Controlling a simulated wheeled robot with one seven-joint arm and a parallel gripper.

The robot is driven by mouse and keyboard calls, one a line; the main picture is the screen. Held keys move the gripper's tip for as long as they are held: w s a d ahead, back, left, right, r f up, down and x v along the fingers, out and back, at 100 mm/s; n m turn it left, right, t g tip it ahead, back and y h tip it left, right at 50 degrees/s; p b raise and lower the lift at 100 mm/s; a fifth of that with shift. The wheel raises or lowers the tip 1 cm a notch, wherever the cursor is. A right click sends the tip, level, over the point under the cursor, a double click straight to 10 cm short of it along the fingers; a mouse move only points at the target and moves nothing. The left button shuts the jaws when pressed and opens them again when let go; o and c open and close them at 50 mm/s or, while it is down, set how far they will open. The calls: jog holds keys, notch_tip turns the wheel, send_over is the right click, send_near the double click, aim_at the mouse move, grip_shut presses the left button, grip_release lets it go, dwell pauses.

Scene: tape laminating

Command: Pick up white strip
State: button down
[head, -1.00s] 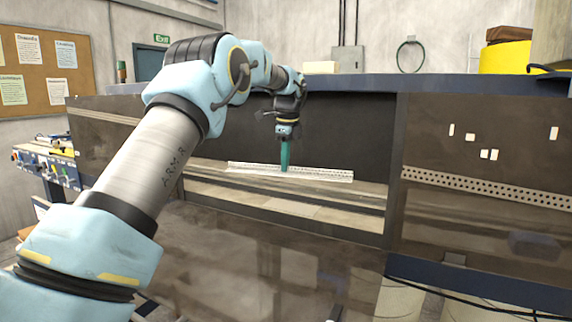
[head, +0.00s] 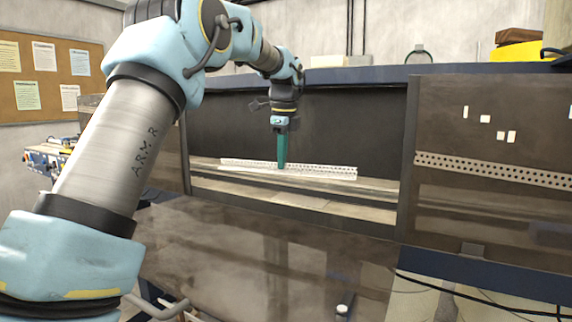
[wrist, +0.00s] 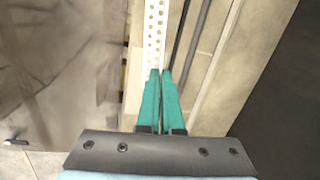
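The white strip (head: 325,171) is long, thin and full of holes. It lies roughly level in the dark recess of the machine, at or just above the pale ledge; I cannot tell whether it touches. In the wrist view the strip (wrist: 155,30) runs from the fingertips to the top edge. My gripper (head: 282,166) points down at the strip near its middle. In the wrist view its teal fingers (wrist: 160,72) are close together, with the strip at their tips, and look shut on it. The fingers hide the exact contact.
Brown glossy panels flank the recess, and one (head: 270,250) spans below it. The right panel shows a perforated rail (head: 495,170) and several small white pieces (head: 485,119). A dark post (head: 408,155) bounds the recess on the right. A black back wall (head: 345,125) stands behind the strip.

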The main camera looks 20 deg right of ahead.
jog(key=s+a+r+b, duration=0.1)
jog(key=s+a+b, duration=0.6)
jog(key=s+a, duration=0.3)
jog(key=shift+s+a+r, duration=0.2)
jog(key=shift+s+a, duration=0.15)
jog(key=shift+a, duration=1.35)
